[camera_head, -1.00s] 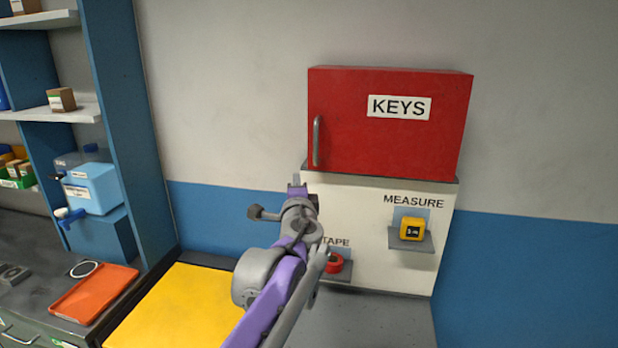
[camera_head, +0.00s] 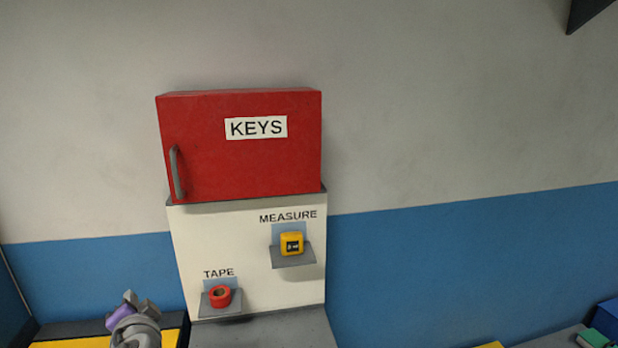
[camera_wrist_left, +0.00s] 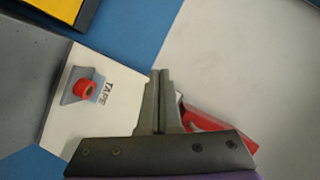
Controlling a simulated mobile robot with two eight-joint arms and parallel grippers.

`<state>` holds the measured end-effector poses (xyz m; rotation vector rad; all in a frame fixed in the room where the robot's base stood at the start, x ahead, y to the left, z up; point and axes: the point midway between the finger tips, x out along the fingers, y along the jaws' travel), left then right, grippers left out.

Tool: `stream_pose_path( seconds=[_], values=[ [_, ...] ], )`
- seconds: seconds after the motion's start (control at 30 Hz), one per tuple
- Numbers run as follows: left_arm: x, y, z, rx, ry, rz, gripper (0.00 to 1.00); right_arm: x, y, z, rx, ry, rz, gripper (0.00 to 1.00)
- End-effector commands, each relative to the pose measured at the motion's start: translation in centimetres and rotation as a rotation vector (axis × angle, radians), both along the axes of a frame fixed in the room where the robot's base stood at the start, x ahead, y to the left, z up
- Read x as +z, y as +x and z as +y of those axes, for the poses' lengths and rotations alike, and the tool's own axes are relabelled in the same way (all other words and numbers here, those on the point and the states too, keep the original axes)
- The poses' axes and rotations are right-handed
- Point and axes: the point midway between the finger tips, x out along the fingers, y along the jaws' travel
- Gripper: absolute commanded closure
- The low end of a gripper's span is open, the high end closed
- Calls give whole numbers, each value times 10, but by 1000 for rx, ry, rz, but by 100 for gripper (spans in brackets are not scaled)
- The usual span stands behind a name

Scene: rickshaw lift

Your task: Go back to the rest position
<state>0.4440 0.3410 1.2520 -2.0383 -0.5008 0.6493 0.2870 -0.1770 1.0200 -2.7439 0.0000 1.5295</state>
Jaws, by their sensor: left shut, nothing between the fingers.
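The tape roll also shows in the head view (camera_head: 220,296). My right gripper is not in view.
A shut red KEYS cabinet (camera_head: 243,160) hangs on the wall above a white panel (camera_head: 240,235). A yellow tape measure (camera_head: 291,243) sits on the MEASURE shelf. Partly cut-off items show at the lower right.

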Motion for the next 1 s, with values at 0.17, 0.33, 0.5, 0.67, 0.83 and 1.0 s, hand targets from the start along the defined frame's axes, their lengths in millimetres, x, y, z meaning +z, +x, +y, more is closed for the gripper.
stream_pose_path(
  seconds=[0.17, 0.33, 0.5, 0.67, 0.83, 1.0],
  values=[
    [-100, -59, -41, 84, -405, 85, 100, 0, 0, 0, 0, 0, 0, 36],
    [-182, -112, -101, 111, -757, 221, 100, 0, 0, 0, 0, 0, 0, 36],
    [-223, -147, -149, 101, -975, 328, 100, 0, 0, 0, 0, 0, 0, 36],
    [-233, -157, -164, 93, -1040, 362, 100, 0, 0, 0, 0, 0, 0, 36],
    [-233, -157, -164, 93, -1040, 362, 100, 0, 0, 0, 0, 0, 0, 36],
    [-233, -157, -164, 93, -1040, 362, 100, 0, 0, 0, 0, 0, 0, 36]
  ],
)
